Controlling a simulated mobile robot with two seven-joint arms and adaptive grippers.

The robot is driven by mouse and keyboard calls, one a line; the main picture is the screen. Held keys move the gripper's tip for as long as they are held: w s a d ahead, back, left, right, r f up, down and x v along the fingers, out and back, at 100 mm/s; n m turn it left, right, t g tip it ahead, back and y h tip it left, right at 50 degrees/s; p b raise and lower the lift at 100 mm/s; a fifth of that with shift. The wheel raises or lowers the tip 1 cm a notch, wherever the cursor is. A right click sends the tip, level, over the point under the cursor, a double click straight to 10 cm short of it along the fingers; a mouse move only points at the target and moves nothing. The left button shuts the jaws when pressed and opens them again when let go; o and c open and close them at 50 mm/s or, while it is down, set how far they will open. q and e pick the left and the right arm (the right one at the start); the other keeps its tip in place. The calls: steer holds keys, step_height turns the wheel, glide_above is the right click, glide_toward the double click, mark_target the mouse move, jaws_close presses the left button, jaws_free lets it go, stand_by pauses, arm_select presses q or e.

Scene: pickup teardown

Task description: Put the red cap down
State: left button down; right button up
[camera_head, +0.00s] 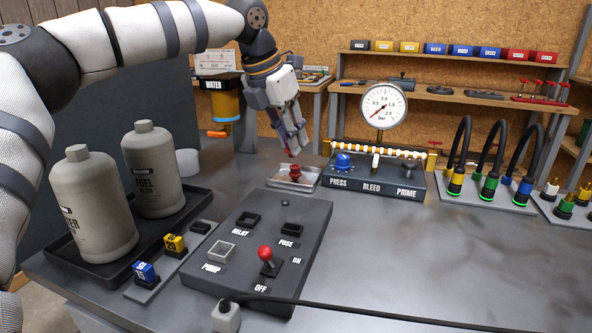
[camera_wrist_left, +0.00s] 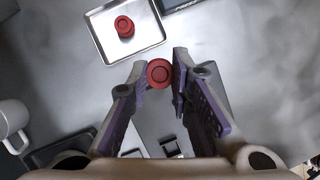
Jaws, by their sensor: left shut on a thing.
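My left gripper (camera_head: 292,149) is above the bench, near a small metal tray (camera_head: 308,182). In the left wrist view, my left gripper (camera_wrist_left: 159,75) is shut on a round red cap (camera_wrist_left: 159,72), held between its fingertips. A second red cap (camera_head: 295,172) stands in the tray. It also shows in the left wrist view (camera_wrist_left: 124,27), inside the tray (camera_wrist_left: 153,38) and apart from the held cap. The held cap is beside the tray in that view; its height above the bench is hard to tell. My right gripper is not in view.
A control box (camera_head: 257,286) with a red-knobbed lever stands in front of the tray. A box with a pressure gauge (camera_head: 384,105) is right of it. Two bottles (camera_head: 156,180) stand in a black tray at left. The right front bench is largely clear, except for a black cable.

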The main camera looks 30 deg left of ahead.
arm_select(q)
steer(key=w+a+f, duration=0.1)
steer(key=f, duration=0.1)
steer(key=w+a+f, duration=0.1)
steer(key=f, duration=0.1)
steer(key=w+a+f, duration=0.1)
steer(key=w+f, duration=0.1)
steer(key=shift+b, duration=0.35)
steer(key=f, duration=0.3)
steer(key=shift+w+a+f, duration=0.15)
steer(key=shift+w+a, duration=0.05)
steer(key=shift+w, duration=0.1)
steer(key=c, duration=1.5)
jaws_free()
steer(key=shift+o, duration=0.2)
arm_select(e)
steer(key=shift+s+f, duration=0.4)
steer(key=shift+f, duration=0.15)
arm_select(q)
steer(key=p+v, duration=0.1)
steer(key=v, duration=1.1)
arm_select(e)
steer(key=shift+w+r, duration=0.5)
